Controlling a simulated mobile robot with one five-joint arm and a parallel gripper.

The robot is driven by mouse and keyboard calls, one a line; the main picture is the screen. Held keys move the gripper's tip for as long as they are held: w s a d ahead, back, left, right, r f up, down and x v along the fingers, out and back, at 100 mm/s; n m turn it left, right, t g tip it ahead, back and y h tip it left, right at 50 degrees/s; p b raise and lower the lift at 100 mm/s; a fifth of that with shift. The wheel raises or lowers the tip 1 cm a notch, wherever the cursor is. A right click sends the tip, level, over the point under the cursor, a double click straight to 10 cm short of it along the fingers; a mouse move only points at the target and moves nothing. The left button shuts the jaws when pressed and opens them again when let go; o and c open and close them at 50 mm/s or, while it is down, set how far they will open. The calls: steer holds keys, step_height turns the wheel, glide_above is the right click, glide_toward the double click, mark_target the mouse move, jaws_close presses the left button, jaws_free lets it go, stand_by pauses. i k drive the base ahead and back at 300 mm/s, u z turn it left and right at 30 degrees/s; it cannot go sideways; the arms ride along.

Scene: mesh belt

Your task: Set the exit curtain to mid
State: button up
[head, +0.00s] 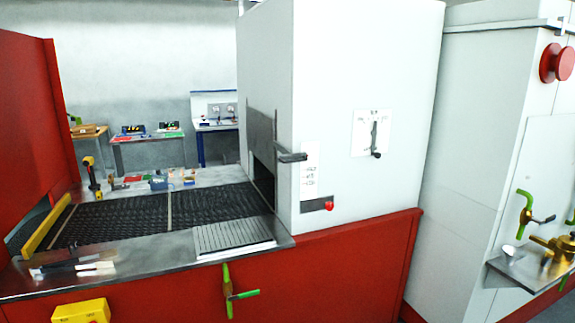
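A grey curtain plate (261,135) hangs over the opening in the left face of the white housing (360,60), above the mesh belt (120,215). A dark gap shows below it. A grey handle (291,157) sticks out at its right edge. Beside it, a white marked plate (311,170) is on the housing's front, its writing too small to read. A red knob (329,206) on a dark bracket sits at its lower end. I cannot tell whether this is the exit side. My gripper is not in view.
A lever panel (373,133) is on the housing's front. A slotted metal plate (234,236) lies in front of the opening. A green-handled valve (232,292) sticks out from the red base. A yellow box (82,312) and small tools (75,268) are at the front left.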

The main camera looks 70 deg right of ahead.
mark_target(260, 128)
steer(key=u, duration=0.1)
steer(key=k, duration=0.55)
steer(key=z, duration=1.05)
steer(key=i, duration=0.5)
steer(key=u, duration=0.1)
